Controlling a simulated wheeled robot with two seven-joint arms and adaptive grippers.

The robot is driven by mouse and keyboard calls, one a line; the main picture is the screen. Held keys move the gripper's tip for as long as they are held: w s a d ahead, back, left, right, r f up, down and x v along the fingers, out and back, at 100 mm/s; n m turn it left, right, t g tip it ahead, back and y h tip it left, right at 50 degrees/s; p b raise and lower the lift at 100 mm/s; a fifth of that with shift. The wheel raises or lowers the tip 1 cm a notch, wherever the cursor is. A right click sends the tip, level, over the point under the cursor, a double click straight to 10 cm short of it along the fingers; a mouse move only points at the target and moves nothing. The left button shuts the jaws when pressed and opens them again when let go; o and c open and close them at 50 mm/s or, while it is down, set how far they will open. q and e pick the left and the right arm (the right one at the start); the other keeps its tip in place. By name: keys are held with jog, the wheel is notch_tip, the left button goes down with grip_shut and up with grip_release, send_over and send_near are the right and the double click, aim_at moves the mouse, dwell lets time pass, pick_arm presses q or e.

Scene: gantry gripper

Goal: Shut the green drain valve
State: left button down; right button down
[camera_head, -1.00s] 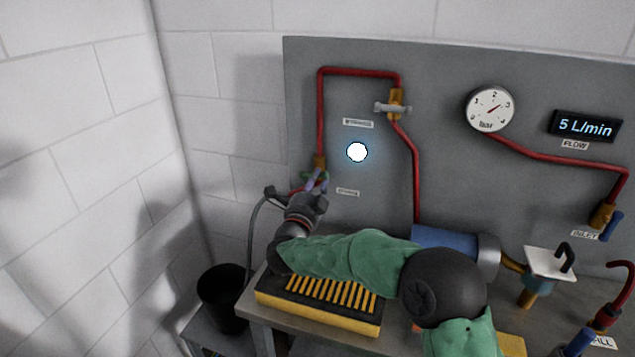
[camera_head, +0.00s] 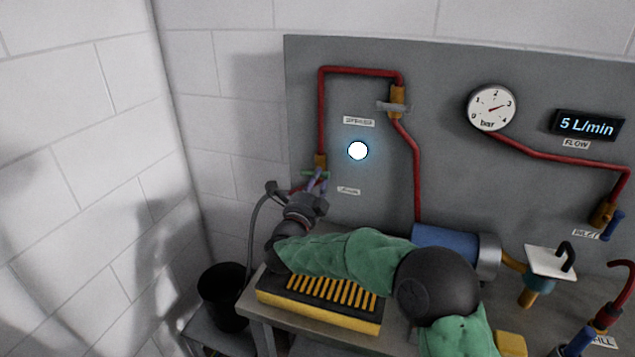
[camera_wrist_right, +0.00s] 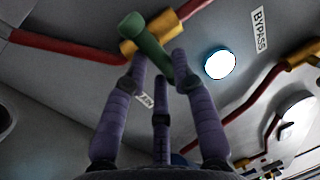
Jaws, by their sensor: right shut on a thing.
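The green drain valve handle (camera_head: 309,174) sits on a brass valve body (camera_head: 320,161) at the lower end of the left red pipe. In the right wrist view the green handle (camera_wrist_right: 148,45) lies between my fingertips, crossing the brass body (camera_wrist_right: 165,28). My right gripper (camera_head: 319,178), with purple fingers, is shut on the handle, and its fingertips also show in the right wrist view (camera_wrist_right: 157,66). The gripper partly hides the handle in the head view. My left gripper is not in view.
The bypass valve (camera_head: 394,105) has a grey handle lying across its pipe. The gauge (camera_head: 491,108) points near 3 bar, and the flow display (camera_head: 586,125) reads 5 L/min. A yellow slotted box (camera_head: 318,308) and blue cylinder (camera_head: 443,246) lie below. A black bucket (camera_head: 222,297) stands left.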

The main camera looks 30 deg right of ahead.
jog(key=shift+w+a+f, duration=0.1)
jog(key=shift+a+f, duration=0.1)
jog(key=shift+f, duration=0.2)
jog(key=c, duration=1.1)
grip_release()
jog(key=shift+o, duration=0.2)
jog(key=shift+r, duration=0.25)
jog(key=v, duration=1.2)
